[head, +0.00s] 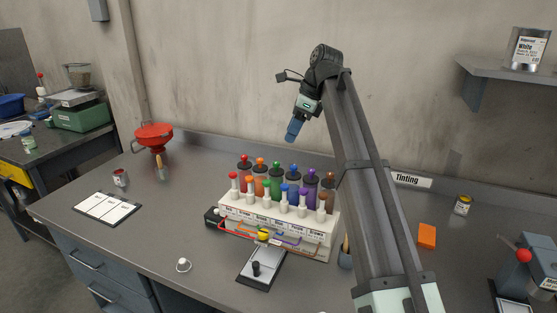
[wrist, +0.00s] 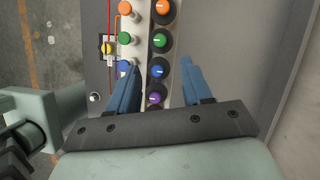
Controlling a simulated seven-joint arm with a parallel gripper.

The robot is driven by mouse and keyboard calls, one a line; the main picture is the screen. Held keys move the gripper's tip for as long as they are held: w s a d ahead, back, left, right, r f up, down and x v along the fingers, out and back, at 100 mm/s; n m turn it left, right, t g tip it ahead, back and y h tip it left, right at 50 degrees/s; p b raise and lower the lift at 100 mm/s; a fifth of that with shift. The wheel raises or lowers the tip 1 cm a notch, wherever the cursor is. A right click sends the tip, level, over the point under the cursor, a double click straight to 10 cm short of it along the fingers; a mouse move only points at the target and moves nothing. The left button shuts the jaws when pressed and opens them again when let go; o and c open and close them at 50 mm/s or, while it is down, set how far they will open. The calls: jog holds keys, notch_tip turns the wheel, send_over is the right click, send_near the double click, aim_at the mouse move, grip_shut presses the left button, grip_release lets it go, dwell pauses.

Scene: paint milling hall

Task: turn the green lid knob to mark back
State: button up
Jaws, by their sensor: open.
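The green lid knob (head: 276,165) sits on top of a canister in the back row of the tinting rack (head: 320,252), between the orange (head: 260,161) and blue (head: 294,168) lid knobs. In the wrist view the green lid knob (wrist: 161,40) shows a small white line; its exact direction is hard to tell. My gripper (head: 291,137) points down in the air above the canisters, apart from them. In the wrist view my gripper (wrist: 157,66) is open and empty. Its blue fingers frame the blue and purple knobs, and the green knob lies just beyond the fingertips.
A front row of white pumps with coloured tops, including a green top (wrist: 124,38), stands close beside the canisters. A yellow knob (head: 263,236) and coloured pipes are on the rack's front. A scale (head: 252,282) stands before it. The wall is close behind.

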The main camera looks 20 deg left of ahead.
aim_at(277, 162)
jog(key=x, duration=1)
jog(key=shift+a+f, duration=0.2)
jog(key=shift+f, duration=0.1)
grip_shut()
